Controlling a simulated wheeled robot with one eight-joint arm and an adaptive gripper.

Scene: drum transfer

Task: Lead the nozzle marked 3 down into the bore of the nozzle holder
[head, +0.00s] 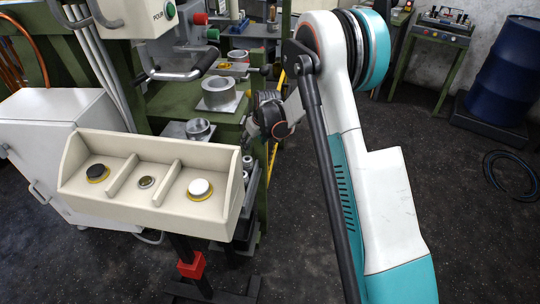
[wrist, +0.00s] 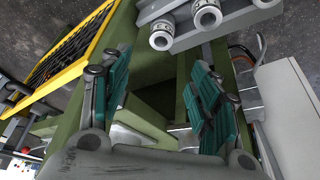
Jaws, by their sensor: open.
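My gripper (wrist: 163,82) is open in the wrist view, its two teal-padded fingers wide apart with nothing between them. Two pale metal nozzles, one at the top (wrist: 207,15) and one to its left (wrist: 162,36), sit in a grey rack beyond the fingertips. I cannot read a number 3 on either. In the head view, small metal cylinders (head: 246,172) stand at the green bench's right side, near my wrist. A grey ring-shaped block with a round opening (head: 219,94) sits on the bench; I cannot tell whether it is the nozzle holder. My fingers are not clear there.
A metal cup on a plate (head: 198,128) stands on the green bench, in front of the ring block. A beige button box (head: 150,207) stands in front at left. A yellow-framed mesh (wrist: 62,62) lies left of my fingers. A blue drum (head: 496,72) stands far right.

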